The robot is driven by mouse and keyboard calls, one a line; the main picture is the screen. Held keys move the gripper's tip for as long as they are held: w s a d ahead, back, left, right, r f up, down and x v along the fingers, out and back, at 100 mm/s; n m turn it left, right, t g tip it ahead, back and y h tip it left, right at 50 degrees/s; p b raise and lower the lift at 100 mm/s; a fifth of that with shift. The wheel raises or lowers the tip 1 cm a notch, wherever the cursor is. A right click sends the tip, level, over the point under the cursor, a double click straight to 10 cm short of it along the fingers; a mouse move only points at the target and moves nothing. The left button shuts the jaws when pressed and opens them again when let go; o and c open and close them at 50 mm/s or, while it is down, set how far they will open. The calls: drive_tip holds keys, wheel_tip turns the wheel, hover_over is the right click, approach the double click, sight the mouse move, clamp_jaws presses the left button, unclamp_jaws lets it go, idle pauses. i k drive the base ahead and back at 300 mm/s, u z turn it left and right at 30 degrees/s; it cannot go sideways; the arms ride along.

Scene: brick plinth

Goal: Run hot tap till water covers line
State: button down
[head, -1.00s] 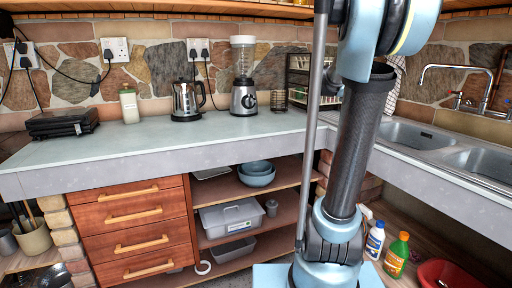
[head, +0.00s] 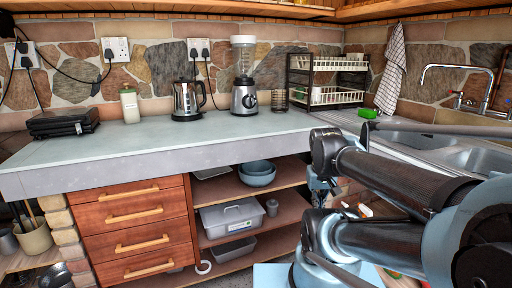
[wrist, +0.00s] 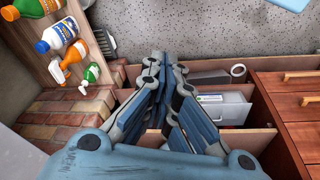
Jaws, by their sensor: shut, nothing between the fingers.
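The tap (head: 440,72) is a chrome curved spout on the wall at the right of the head view, with small handles (head: 460,100) at its base. The metal sink (head: 408,140) lies below it, partly hidden by my arm. I cannot see any water or a line in the basin. My gripper (wrist: 166,60) is shut and empty in the wrist view, its fingers meeting over the floor in front of the low shelves. It is well below the worktop and apart from the tap and sink.
A dish rack (head: 330,95) and a green object (head: 367,113) stand left of the sink. A blender (head: 244,95) and kettle (head: 187,101) stand on the worktop. Several bottles (wrist: 62,33) stand under the sink. Open shelves hold a grey box (head: 232,219) beside wooden drawers (head: 140,215).

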sight(460, 94)
drive_tip(key=z, duration=1.4)
